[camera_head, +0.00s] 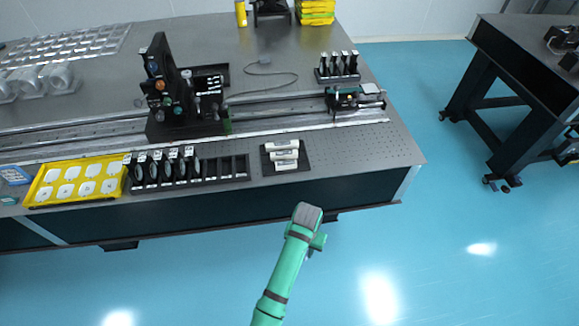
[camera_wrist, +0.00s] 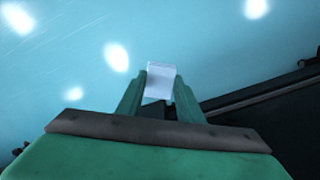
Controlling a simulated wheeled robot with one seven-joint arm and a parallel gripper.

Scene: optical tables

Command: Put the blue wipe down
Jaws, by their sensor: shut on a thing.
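In the wrist view my gripper (camera_wrist: 160,84) is shut on a small, pale bluish-white wipe (camera_wrist: 160,76), held between the tips of its two green fingers. Its colour looks washed out there. Floor lies behind it. In the head view my green arm reaches up from the bottom, and its end (camera_head: 308,214) is in front of the optical table's (camera_head: 345,160) front edge, to the right of centre. The fingers and the held wipe cannot be made out in the head view.
On the table near the front edge are a yellow tray (camera_head: 33,193) of white pieces, a black rack (camera_head: 207,180) of optics and a black holder (camera_head: 268,165) with white items. A rail with mounts (camera_head: 172,95) crosses behind. Bare tabletop shows at the right front. A second table (camera_head: 520,62) stands right.

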